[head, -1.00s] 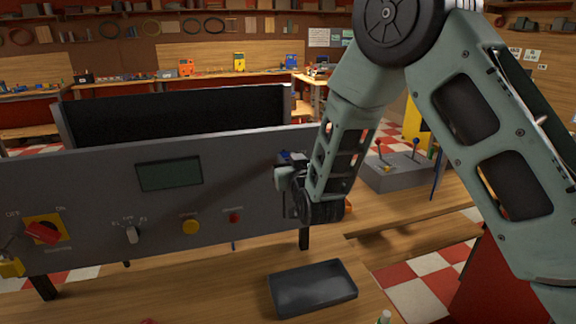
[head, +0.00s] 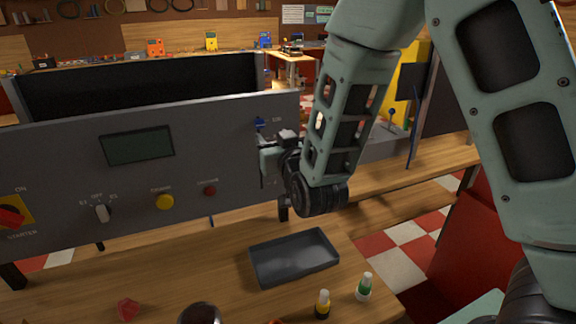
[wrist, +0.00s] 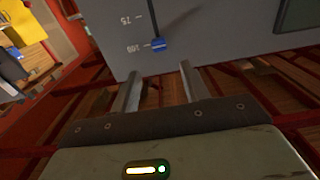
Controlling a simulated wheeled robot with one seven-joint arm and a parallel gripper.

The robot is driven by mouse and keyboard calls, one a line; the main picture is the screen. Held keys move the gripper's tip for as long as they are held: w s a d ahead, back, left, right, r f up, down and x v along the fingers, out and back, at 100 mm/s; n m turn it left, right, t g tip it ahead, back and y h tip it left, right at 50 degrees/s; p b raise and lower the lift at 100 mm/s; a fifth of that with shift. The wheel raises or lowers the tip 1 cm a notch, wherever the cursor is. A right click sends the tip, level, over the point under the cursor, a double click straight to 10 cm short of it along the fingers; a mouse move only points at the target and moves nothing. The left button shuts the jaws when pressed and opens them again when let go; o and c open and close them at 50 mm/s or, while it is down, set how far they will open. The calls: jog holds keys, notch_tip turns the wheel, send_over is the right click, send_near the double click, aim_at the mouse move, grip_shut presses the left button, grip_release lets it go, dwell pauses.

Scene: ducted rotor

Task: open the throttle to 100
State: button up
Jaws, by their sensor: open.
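The grey control panel (head: 60,165) carries the throttle, a slot with a blue knob (head: 261,123) near the panel's top right. In the wrist view the blue knob (wrist: 159,44) sits level with the printed 100 mark (wrist: 136,49), at the end of the dark slot; the 75 mark is farther along it. My gripper (wrist: 159,70) is open and empty. Its two fingers point toward the panel, with the knob beyond and between their tips, apart from them. In the head view my gripper (head: 266,162) is just below the knob, its fingertips partly hidden.
The panel also has a screen (head: 138,146), a yellow button (head: 164,202), a red button (head: 210,191), a selector (head: 102,213) and a red starter switch (head: 12,217). A dark tray (head: 293,258) and small bottles (head: 365,287) are on the wooden table below.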

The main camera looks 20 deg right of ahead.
jog(key=s+b, duration=0.1)
jog(key=b, duration=0.1)
jog(key=s+b, duration=0.2)
jog(key=shift+s+f, duration=0.1)
jog(key=shift+f, duration=0.2)
jog(key=s+b, duration=0.1)
jog(key=b, duration=0.2)
jog(key=s+b, duration=0.2)
jog(key=b, duration=0.2)
jog(key=s+b, duration=0.2)
jog(key=b, duration=0.1)
jog(key=shift+s+r+b, duration=0.25)
jog(key=shift+r+b, duration=0.05)
jog(key=shift+b, duration=0.05)
